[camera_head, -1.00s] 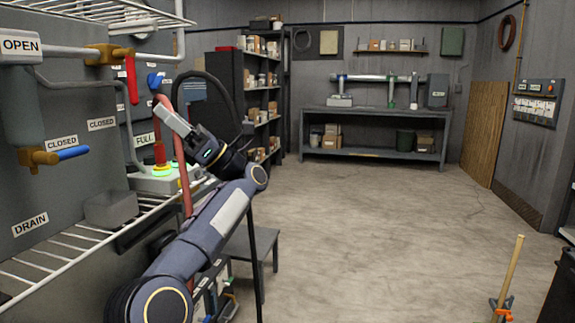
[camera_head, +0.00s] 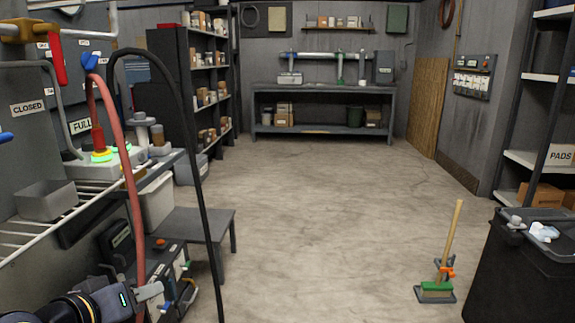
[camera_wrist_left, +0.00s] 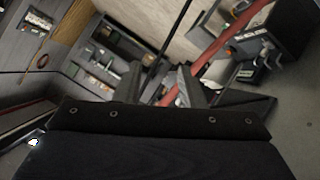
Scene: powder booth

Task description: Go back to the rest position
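My left gripper (camera_head: 158,296) is low at the left edge of the head view, in front of the shelf and the small machine on the floor. In the left wrist view its two fingers (camera_wrist_left: 160,88) stand apart with nothing between them. My right gripper is not in the head view.
The wire shelf (camera_head: 35,236) with a grey box (camera_head: 46,200) is at the left. A red hose (camera_head: 130,195) and a black hose (camera_head: 190,150) hang close to my left gripper. A low grey table (camera_head: 195,222) stands behind.

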